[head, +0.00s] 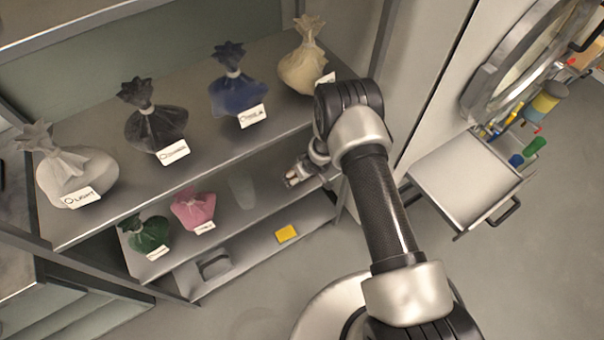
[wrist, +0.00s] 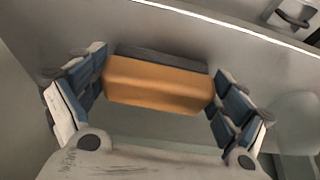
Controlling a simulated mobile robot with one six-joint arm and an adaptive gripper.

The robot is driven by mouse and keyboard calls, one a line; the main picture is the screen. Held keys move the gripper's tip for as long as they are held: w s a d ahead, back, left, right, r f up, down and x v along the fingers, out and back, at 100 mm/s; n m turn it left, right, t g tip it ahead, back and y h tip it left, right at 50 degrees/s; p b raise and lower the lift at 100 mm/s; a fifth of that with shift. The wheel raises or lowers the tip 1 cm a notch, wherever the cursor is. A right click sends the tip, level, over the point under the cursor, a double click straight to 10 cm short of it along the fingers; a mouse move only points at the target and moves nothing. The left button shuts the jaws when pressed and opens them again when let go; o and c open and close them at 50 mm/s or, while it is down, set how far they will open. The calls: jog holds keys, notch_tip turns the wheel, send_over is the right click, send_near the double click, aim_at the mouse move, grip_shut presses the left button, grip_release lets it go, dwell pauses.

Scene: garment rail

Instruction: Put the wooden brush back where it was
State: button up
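The wooden brush (wrist: 158,85) shows in the wrist view as an orange-brown block with a dark strip along its far edge. It lies crosswise between the blue-grey finger pads of my gripper (wrist: 158,92). The pads meet both of its ends, so the gripper looks shut on it. A grey metal shelf surface is behind the brush; I cannot tell whether the brush touches it. In the head view my gripper (head: 293,178) reaches in at the right end of the middle shelf (head: 222,231), partly hidden by my own arm. The brush is too small to make out there.
A translucent cup (head: 242,190) stands left of my gripper. Pink (head: 194,209) and green (head: 148,233) bags share that shelf. Several labelled bags stand above. A yellow block (head: 287,233) and a grey handled object (head: 213,263) are below. An open drawer (head: 466,175) is right.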

jog(key=shift+o, duration=0.8)
jog(key=shift+r, duration=0.1)
jog(key=shift+r, duration=0.25)
jog(key=p+v, duration=0.3)
jog(key=v, duration=0.8)
jog(key=shift+s+r, duration=0.15)
jog(key=shift+r, duration=0.15)
jog(key=shift+d, duration=0.1)
